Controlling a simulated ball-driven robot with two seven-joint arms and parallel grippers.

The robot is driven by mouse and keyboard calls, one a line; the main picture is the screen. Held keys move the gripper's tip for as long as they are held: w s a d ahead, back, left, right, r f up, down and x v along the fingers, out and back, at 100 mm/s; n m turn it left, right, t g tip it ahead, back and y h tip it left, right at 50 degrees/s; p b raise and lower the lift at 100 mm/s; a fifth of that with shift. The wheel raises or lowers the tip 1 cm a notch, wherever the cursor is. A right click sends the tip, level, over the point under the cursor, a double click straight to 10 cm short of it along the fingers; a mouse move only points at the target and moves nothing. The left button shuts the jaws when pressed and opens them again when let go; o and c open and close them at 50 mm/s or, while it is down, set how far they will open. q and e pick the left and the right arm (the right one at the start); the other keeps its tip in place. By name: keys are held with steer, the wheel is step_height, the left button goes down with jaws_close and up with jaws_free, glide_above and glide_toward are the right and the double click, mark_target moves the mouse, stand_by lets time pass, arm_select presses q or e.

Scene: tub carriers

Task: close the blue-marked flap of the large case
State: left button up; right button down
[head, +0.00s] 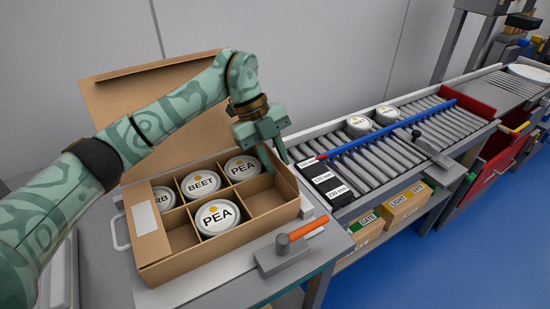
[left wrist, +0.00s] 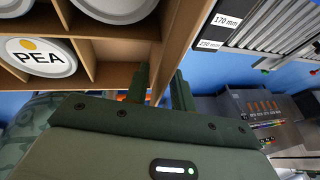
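The large case (head: 222,240) is an open cardboard box with dividers, holding several round white tubs, among them a BEET tub (head: 201,184) and a PEA tub (head: 217,217). A tall brown flap (head: 150,95) stands up at the back, partly behind my left arm. A narrow flap (head: 147,222) with a white label lies over the left end. I see no blue mark on either flap. My left gripper (head: 277,165) is open at the right end wall; in the left wrist view its fingers (left wrist: 160,88) appear on either side of that wall. My right gripper is out of view.
A stamp-like tool with an orange handle (head: 308,228) lies at the case's front right. A roller conveyor (head: 390,150) with two tubs and a blue bar (head: 400,125) runs to the right. Cardboard boxes (head: 405,205) sit below it. Blue floor is free at the right.

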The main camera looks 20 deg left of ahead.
arm_select(q)
steer(key=c, duration=0.5)
jaws_close()
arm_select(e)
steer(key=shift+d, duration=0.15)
arm_select(q)
steer(key=shift+r, duration=0.1)
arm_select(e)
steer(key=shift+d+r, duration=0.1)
arm_select(q)
steer(key=shift+s+a+t+h+p, duration=0.2)
steer(key=shift+s+t+h+p, duration=0.25)
steer(key=shift+t+p, duration=0.5)
steer(key=shift+s+a+f+m+t+h+p, duration=0.15)
steer(key=shift+a+f+m+t+h+p, duration=0.1)
steer(key=shift+m+t+h+p, duration=0.4)
steer(key=shift+s+a+f+t+h+p, duration=0.15)
steer(key=shift+f+t+h+p, duration=0.1)
steer(key=shift+t+h, duration=0.25)
steer(key=shift+s+a+f+t+h+p, duration=0.1)
steer(key=shift+t+h+p, duration=0.1)
steer(key=shift+t+h, duration=0.25)
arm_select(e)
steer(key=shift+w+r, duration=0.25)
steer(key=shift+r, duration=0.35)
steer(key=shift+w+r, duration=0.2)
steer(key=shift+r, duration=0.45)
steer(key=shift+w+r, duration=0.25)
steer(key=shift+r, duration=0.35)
